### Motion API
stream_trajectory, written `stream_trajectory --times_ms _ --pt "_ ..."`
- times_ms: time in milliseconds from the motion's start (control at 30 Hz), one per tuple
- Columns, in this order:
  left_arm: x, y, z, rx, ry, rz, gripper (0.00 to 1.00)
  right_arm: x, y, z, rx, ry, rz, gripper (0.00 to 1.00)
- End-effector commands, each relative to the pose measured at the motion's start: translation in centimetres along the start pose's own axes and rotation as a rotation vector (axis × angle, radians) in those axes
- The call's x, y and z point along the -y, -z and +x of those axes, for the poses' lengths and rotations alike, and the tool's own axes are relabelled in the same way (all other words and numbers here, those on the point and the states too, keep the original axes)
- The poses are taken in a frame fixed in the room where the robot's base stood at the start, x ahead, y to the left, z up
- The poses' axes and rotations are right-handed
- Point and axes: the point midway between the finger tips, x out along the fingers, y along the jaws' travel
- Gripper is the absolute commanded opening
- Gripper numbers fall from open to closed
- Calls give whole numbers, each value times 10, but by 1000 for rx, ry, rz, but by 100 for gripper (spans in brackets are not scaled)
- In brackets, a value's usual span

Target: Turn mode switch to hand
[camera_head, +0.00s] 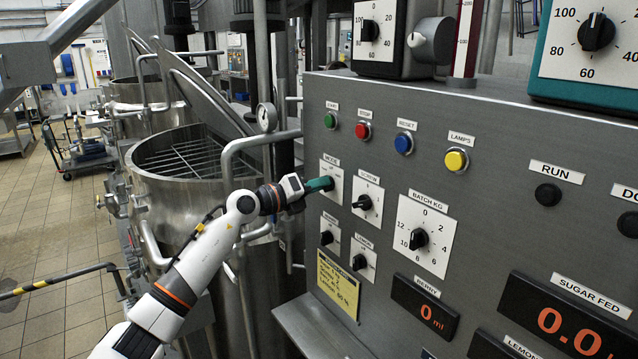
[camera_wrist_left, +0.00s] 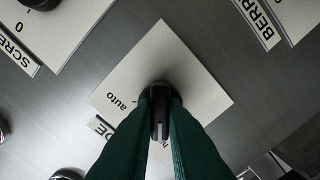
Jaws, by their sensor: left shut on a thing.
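The mode switch is a black knob on a square white plate (camera_head: 337,172) under the MODE label on the grey control panel. My left gripper (camera_head: 325,184) reaches it from the left, its green fingers at the plate. In the left wrist view the black knob (camera_wrist_left: 160,92) sits between the two green fingertips (camera_wrist_left: 161,101), which are shut on it. The word "auto" shows on the plate (camera_wrist_left: 190,75) left of the knob. The fingers cover part of the plate, and the "hand" marking cannot be read. My right gripper is not in view.
The screw knob (camera_head: 364,202) is close to the right, and the berry knob (camera_head: 327,238) is just below. Coloured push buttons (camera_head: 363,130) line the panel above. A steel mixer vessel (camera_head: 180,190) with pipes stands left, behind my left arm.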

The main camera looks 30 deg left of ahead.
Motion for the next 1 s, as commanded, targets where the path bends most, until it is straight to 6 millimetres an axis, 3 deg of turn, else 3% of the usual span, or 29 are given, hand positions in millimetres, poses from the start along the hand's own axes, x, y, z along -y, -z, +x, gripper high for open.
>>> stream_trajectory --times_ms 200,233,367,733,867,1000 --pt "0 0 0 -1 0 -4 0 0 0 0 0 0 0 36" --pt "0 0 0 -1 0 -3 12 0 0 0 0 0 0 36" --pt "0 0 0 -1 0 -2 33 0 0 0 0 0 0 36" --pt "2 0 -6 -1 1 1 33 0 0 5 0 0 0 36" --pt "5 -4 -25 1 3 6 33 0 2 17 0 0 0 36" --pt "7 -6 -56 2 5 7 33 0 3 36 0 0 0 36"
